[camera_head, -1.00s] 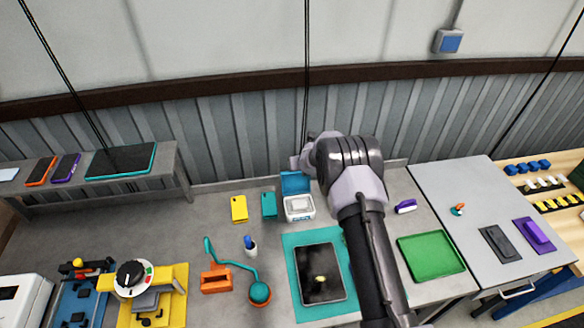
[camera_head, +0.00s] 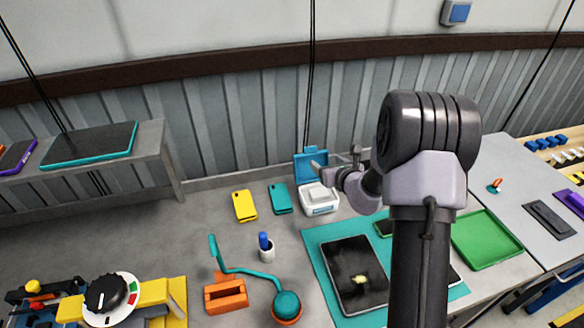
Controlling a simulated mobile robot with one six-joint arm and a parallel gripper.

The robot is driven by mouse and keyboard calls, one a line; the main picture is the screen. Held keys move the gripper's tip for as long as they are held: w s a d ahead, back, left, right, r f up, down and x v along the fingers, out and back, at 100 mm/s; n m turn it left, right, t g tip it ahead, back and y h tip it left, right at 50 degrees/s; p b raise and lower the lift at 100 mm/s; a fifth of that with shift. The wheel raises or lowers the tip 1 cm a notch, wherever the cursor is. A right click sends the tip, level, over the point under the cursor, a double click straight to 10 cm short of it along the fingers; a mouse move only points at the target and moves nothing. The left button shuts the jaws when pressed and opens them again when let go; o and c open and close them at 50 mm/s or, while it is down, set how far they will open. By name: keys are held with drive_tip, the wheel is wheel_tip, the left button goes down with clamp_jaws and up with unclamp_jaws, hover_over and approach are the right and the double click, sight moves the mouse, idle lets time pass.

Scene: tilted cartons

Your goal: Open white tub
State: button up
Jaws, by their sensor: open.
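The white tub (camera_head: 319,206) stands at the back of the grey workbench, near the wall. A paler white block shape shows on its top; I cannot tell if this is a lid or its contents. A blue panel (camera_head: 310,166) stands upright right behind the tub; whether it is joined to the tub is unclear. My gripper (camera_head: 334,160) is open and empty. In the picture its fingers overlap the blue panel's right side and lie just above the tub's right part. Contact with either cannot be made out. My arm covers the bench right of the tub.
Yellow (camera_head: 245,206) and teal (camera_head: 281,198) cases lie left of the tub. A teal mat (camera_head: 318,246) with a cracked tablet (camera_head: 354,275) lies in front. A blue-topped white holder (camera_head: 266,248), an orange stand (camera_head: 226,295) and a green tray (camera_head: 486,239) stand around. Bare bench lies left of the cases.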

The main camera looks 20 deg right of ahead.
sight(311, 149)
drive_tip(key=x, duration=1.7)
drive_tip(key=shift+d+r, duration=0.1)
drive_tip(key=shift+d, duration=0.2)
clamp_jaws()
drive_tip(key=shift+b, duration=0.3)
